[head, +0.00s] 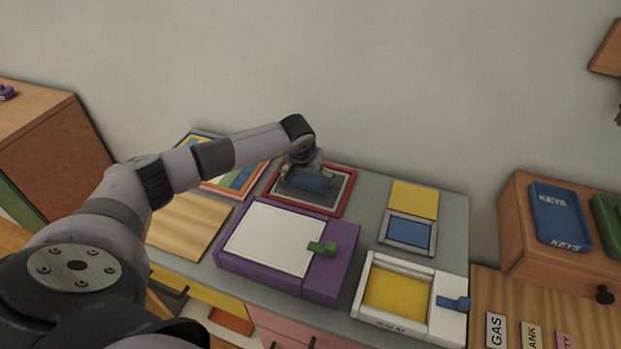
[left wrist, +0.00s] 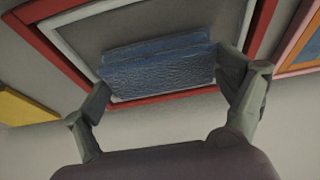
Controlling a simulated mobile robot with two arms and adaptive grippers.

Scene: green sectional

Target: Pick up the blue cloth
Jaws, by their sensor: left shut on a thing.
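The blue cloth (left wrist: 160,66) is a flat, folded, textured piece between the fingers of my left gripper (left wrist: 172,92) in the left wrist view. In the head view the cloth (head: 312,182) shows small and dark blue at the end of my left arm, over a red-framed tray (head: 336,209) with a grey inside. My left gripper (head: 308,180) is shut on the cloth, one finger at each side. I cannot tell whether the cloth still touches the tray. My right gripper does not show.
A purple box (head: 288,284) with a white panel and green latch stands in front of the tray. A white box (head: 447,320) with yellow inside and a small blue-centred frame (head: 408,249) are to the right. A wooden cabinet (head: 515,213) stands further right. The wall is behind.

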